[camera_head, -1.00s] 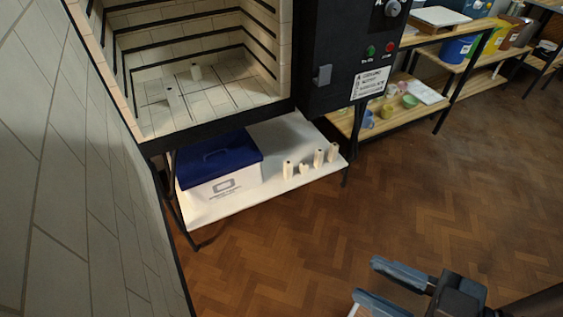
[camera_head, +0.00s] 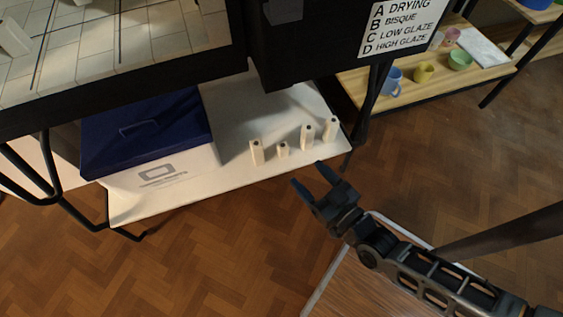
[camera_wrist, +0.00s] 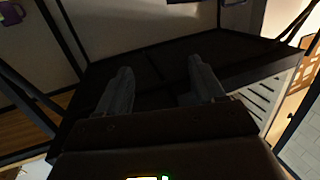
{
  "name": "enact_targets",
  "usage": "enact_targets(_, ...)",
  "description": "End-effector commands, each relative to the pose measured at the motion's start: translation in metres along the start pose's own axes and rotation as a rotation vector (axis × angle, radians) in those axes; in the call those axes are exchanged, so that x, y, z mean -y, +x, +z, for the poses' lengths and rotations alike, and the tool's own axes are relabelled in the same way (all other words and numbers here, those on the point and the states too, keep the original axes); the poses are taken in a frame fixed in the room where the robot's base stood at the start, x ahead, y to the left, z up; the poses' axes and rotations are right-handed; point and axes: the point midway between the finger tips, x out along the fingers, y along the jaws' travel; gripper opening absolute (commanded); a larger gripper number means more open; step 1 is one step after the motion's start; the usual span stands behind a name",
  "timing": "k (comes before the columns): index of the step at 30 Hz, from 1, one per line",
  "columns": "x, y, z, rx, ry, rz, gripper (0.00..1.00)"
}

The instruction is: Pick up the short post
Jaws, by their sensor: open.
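The short post (camera_head: 282,149) is a small cream piece standing upright on the white shelf under the kiln in the head view. It is lower than the cream posts beside it: one to its left (camera_head: 256,152) and two to its right, (camera_head: 306,137) being the nearer of these. My gripper (camera_head: 309,178) is open and empty in front of the shelf's right part, apart from the posts. In the wrist view my gripper's two fingers (camera_wrist: 157,88) are spread with nothing between them, and no post can be made out.
A white box with a blue lid (camera_head: 150,130) fills the shelf's left part. The white shelf (camera_head: 235,100) has bare room behind the posts. The dark kiln (camera_head: 120,75) hangs over it. A black leg stands at the right. A wooden shelf (camera_head: 415,95) holds cups and bowls.

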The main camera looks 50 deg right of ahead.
Motion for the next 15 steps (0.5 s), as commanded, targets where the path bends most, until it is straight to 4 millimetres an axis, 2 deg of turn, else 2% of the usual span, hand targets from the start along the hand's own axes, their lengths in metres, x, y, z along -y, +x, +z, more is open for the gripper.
enact_targets(1, -0.004, 0.021, 0.043, -0.013, 0.002, 0.029, 0.68)
enact_targets(6, -0.022, 0.075, 0.12, -0.046, 0.007, 0.131, 0.68)
enact_targets(10, -0.036, 0.111, 0.166, -0.062, 0.009, 0.205, 0.68)
enact_targets(15, -0.048, 0.142, 0.201, -0.073, 0.008, 0.273, 0.68)
